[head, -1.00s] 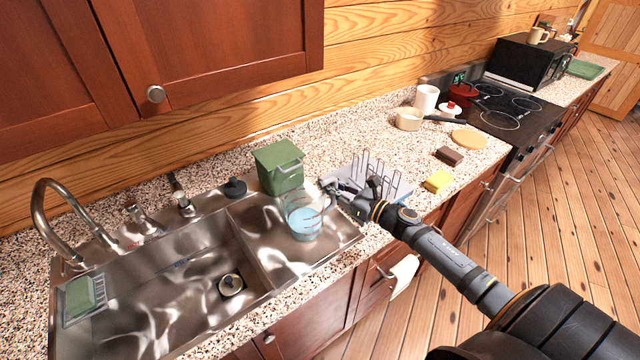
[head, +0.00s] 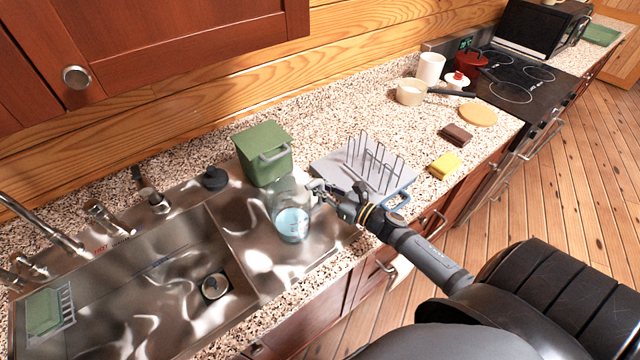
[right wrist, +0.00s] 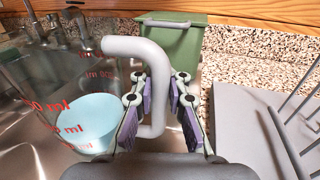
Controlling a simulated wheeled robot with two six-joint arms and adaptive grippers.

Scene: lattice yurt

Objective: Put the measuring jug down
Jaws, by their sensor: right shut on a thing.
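The measuring jug (head: 290,212) is clear with red markings and pale blue liquid in its bottom. It is upright at the sink's steel drainer (head: 262,268); I cannot tell whether its base touches the steel. In the right wrist view the jug (right wrist: 62,85) fills the left side, with its grey handle (right wrist: 125,46) between my fingers. My right gripper (head: 322,190) is shut on that handle; its purple finger pads (right wrist: 168,110) lie on either side of it. My left gripper is not in view.
A green lidded bin (head: 264,152) stands just behind the jug. A grey dish rack (head: 335,170) is close on the right. The sink bowl (head: 165,290) opens to the left. A yellow sponge (head: 444,166) and brown block (head: 455,135) lie further right.

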